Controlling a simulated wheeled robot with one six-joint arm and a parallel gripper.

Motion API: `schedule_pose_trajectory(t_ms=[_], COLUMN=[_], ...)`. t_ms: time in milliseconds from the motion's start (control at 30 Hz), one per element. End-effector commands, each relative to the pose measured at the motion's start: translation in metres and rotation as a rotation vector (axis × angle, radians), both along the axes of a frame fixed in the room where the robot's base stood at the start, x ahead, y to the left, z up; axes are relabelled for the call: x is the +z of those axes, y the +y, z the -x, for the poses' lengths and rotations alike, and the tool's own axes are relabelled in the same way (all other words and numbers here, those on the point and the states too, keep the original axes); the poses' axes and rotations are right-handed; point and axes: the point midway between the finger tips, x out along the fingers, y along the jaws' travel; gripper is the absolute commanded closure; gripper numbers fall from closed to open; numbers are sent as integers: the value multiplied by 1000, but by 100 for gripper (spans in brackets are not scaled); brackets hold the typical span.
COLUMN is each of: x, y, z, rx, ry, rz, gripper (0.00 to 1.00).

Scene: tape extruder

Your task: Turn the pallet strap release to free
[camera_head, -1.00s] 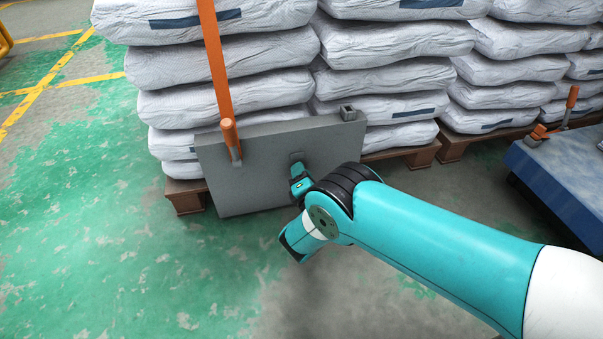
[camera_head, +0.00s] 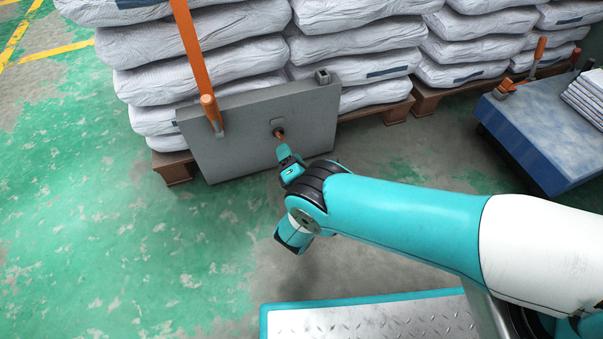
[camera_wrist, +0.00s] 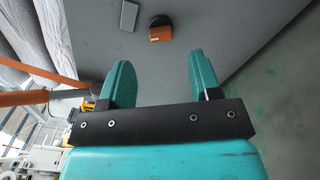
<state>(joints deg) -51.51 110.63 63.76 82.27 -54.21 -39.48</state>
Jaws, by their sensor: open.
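A grey panel (camera_head: 240,125) stands upright against the pallet of stacked sacks. A small orange release knob (camera_head: 278,133) on a dark round base sits on its face, and it also shows in the wrist view (camera_wrist: 160,34). An orange strap (camera_head: 190,45) comes down to the panel's upper left, where an orange handle (camera_head: 209,108) stands out. My gripper (camera_head: 286,154) is a little in front of the knob and apart from it. In the wrist view my gripper (camera_wrist: 160,80) has its two teal fingers spread with nothing between them, and the knob lies beyond the fingertips.
White sacks (camera_head: 200,65) are piled on wooden pallets behind the panel. A small square grey post (camera_head: 322,76) is on the panel's top right. A blue platform (camera_head: 535,120) with an orange lever stands at right. The green floor left of the panel is clear.

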Motion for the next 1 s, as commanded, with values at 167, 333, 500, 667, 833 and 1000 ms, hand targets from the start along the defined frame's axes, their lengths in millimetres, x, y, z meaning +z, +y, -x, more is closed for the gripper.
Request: schedule_pose_trajectory(t_ms=[167, 333, 500, 667, 833, 1000], x=[9, 8, 7, 4, 1, -1], y=[-6, -13, -20, -26, -29, -30], z=[17, 42, 68, 88, 98, 99], rx=[2, 3, 3, 2, 0, 0], ry=[2, 4, 2, 2, 1, 1], rz=[3, 3, 2, 2, 1, 1], gripper=[43, 43, 43, 43, 43, 43])
